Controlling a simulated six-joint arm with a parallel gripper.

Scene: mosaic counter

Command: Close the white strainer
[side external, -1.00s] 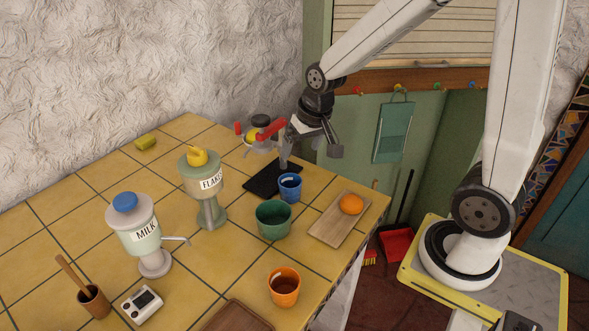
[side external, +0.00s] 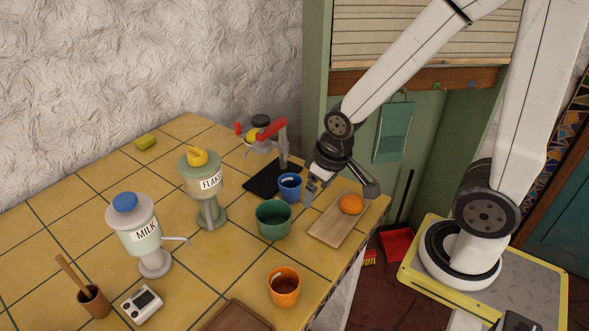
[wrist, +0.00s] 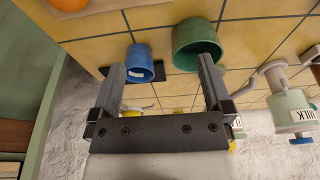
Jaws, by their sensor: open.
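No object is clearly recognisable as a white strainer. The nearest candidate is a small pale holder (side external: 262,146) at the counter's back edge, with a yellow item and a dark top, partly hidden by a red lever (side external: 271,129). The lever joins a grey upright (side external: 283,150) standing on a black mat (side external: 262,184). My gripper (side external: 340,190) is open and empty above the wooden board, right of the blue cup. In the wrist view, my gripper (wrist: 160,66) has its fingers apart with the blue cup (wrist: 139,62) seen between them.
A green cup (side external: 273,219) and an orange cup (side external: 284,288) stand in front. An orange (side external: 351,204) lies on the wooden board (side external: 328,229). The milk dispenser (side external: 133,224) and flakes dispenser (side external: 199,174) stand to the left. Bare tiles lie between them.

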